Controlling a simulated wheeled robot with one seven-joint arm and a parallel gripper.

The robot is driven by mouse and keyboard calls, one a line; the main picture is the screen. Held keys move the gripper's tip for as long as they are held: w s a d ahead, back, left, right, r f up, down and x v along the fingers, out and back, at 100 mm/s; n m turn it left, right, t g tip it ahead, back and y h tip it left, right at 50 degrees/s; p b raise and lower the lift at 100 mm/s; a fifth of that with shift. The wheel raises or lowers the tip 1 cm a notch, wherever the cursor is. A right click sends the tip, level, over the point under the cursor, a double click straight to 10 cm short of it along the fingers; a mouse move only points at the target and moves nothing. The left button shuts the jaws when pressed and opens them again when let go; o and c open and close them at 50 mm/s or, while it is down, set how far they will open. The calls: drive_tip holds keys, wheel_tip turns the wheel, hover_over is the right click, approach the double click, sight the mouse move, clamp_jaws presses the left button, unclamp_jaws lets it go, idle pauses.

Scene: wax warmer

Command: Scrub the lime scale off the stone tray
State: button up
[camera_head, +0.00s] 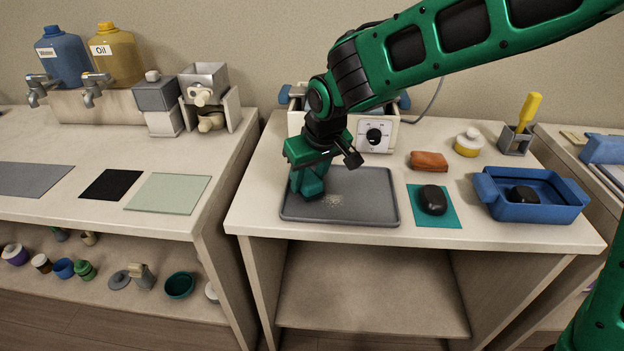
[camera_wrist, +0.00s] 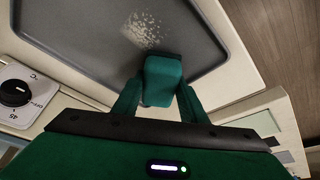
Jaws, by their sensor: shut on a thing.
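The stone tray (camera_head: 370,212) is a flat dark grey tray with a raised rim on the middle counter; it also fills the upper left of the wrist view (camera_wrist: 75,35). A pale speckled patch of lime scale (camera_head: 333,201) lies on its floor, left of the middle, and shows in the wrist view (camera_wrist: 145,30). My gripper (camera_head: 308,180) is over the tray's left part, pointing down. It is shut on a dark green block (camera_wrist: 160,82) with a darker end. The block is beside the patch; I cannot tell whether it touches the tray.
Behind the tray stands a cream wax warmer with a dial (camera_head: 374,137). To the right are a brown block (camera_head: 428,161), a black stone (camera_head: 433,200) on a teal mat (camera_head: 452,218), a blue tub (camera_head: 530,210), a yellow-lidded jar (camera_head: 468,144) and a grey holder (camera_head: 514,142).

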drive_tip(key=shift+r, duration=3.3)
drive_tip(key=shift+f, duration=0.15)
drive_tip(key=shift+f, duration=3.35)
drive_tip(key=shift+r, duration=0.1)
wheel_tip(320, 180, up, 7)
wheel_tip(320, 180, down, 8)
drive_tip(key=shift+r, duration=0.15)
drive_tip(key=d, duration=1)
drive_tip(key=shift+d+r, duration=0.15)
drive_tip(key=shift+r, duration=0.1)
drive_tip(key=shift+c, duration=0.5)
drive_tip(key=shift+r, duration=0.1)
drive_tip(key=shift+r, duration=0.1)
